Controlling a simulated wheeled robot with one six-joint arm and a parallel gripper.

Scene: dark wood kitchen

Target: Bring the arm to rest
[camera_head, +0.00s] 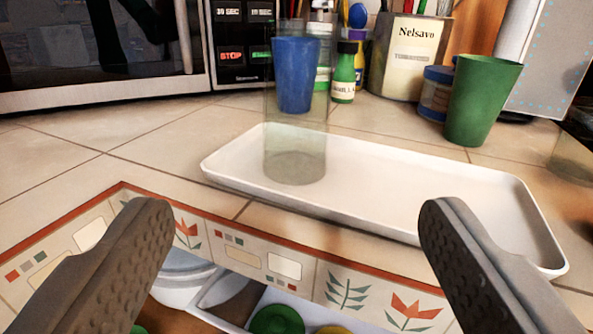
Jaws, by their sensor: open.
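My gripper (296,225) is in the foreground, with its two dark grey textured fingers wide apart at the lower left and lower right. Nothing is between the fingers. The fingers are in front of a white tray (430,195) on the tiled counter. The right finger overlaps the tray's near right part in the picture. The rest of the arm is not in view.
A clear glass (295,150) stands on the tray's left part. Behind are a blue cup (296,75), a green cup (482,100), a green bottle (344,75), a utensil canister (405,60) and a microwave (100,45). Below the counter edge, an open drawer (250,300) holds dishes.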

